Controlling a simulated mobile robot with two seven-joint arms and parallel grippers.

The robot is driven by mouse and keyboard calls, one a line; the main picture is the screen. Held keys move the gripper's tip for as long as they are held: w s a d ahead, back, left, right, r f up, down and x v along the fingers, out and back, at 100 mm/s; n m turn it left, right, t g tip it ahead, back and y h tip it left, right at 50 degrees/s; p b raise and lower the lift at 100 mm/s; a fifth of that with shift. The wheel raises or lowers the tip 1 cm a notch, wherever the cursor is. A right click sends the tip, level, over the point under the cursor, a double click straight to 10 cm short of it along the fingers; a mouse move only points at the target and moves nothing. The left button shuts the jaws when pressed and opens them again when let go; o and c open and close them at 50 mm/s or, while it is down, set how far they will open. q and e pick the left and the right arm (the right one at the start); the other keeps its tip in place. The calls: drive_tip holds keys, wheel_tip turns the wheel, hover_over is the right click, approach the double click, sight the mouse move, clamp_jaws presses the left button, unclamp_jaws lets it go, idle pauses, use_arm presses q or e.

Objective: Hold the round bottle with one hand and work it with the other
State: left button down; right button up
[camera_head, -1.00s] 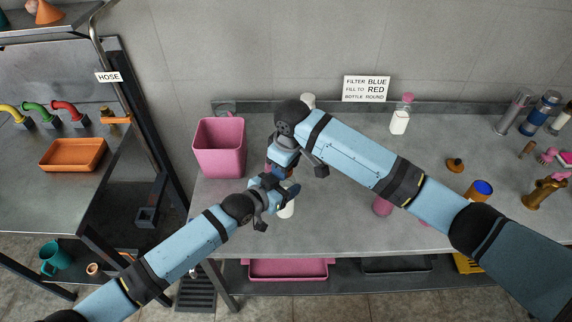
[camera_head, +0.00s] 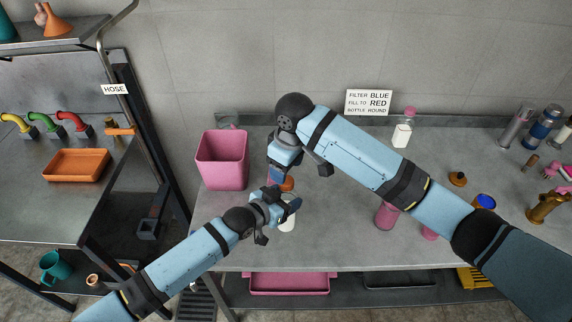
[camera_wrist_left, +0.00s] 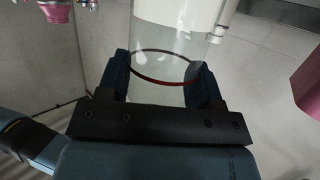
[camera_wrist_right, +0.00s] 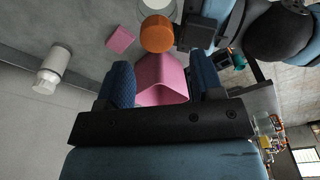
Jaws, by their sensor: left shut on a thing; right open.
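My left gripper (camera_head: 284,208) is shut on the round bottle (camera_head: 287,224). In the left wrist view the bottle (camera_wrist_left: 168,70) is clear, with a dark red ring around it between the fingers. An orange cap (camera_head: 287,184) shows at the bottle's top, just above the left gripper. In the right wrist view the orange cap (camera_wrist_right: 157,34) lies beyond the fingertips, above the gap between them. My right gripper (camera_head: 281,174) is open and empty, close behind the cap and apart from it. The bottle is partly hidden by the left fingers in the head view.
A pink bin (camera_head: 222,160) stands left of the grippers. A sign (camera_head: 368,102) and a pink-capped bottle (camera_head: 402,130) stand by the wall. A pink bottle (camera_head: 386,215) is partly hidden by my right arm. Several bottles and fittings stand at right. The front middle is clear.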

drive_tip(key=n, duration=0.6)
drive_tip(key=shift+w+r, duration=0.1)
drive_tip(key=shift+r, duration=0.3)
drive_tip(key=n, duration=0.4)
drive_tip(key=shift+r+n+h, duration=0.3)
drive_tip(key=shift+r+n, duration=0.05)
drive_tip(key=shift+n, duration=0.05)
drive_tip(key=n, duration=0.4)
drive_tip(key=shift+r+g, duration=0.25)
drive_tip(key=shift+g, duration=0.05)
drive_tip(key=n, duration=0.5)
drive_tip(key=shift+r+n+h, duration=0.3)
drive_tip(key=shift+r, duration=0.1)
wheel_tip(320, 180, down, 8)
drive_tip(key=shift+f, duration=0.1)
